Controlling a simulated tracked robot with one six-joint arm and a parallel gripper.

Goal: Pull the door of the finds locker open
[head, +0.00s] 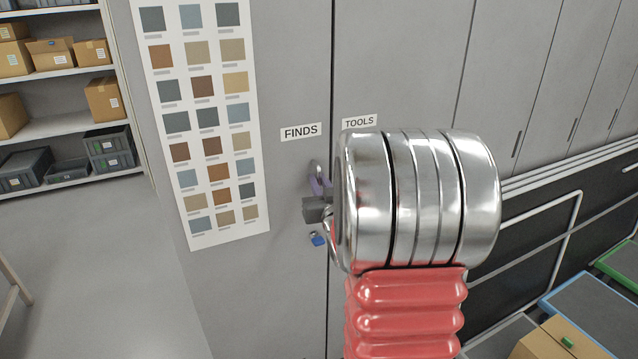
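The finds locker door (285,190) is a tall grey panel with a FINDS label (301,131) and a colour chart. It looks shut, with its right edge flush against the neighbouring TOOLS door. A small grey and purple fitting (317,172), perhaps the handle, shows near that edge below the label. My gripper (316,209) shows only as a dark grey block just below this fitting, in front of the door. My silver wrist hides the rest of it. I cannot tell whether the fingers are open, or whether they touch the fitting.
A small blue item (318,240), perhaps a lock or key tag, hangs below the gripper. The TOOLS label (359,121) marks the door to the right. Shelves with boxes (65,128) stand at left beyond clear floor. Trays (590,310) lie at lower right.

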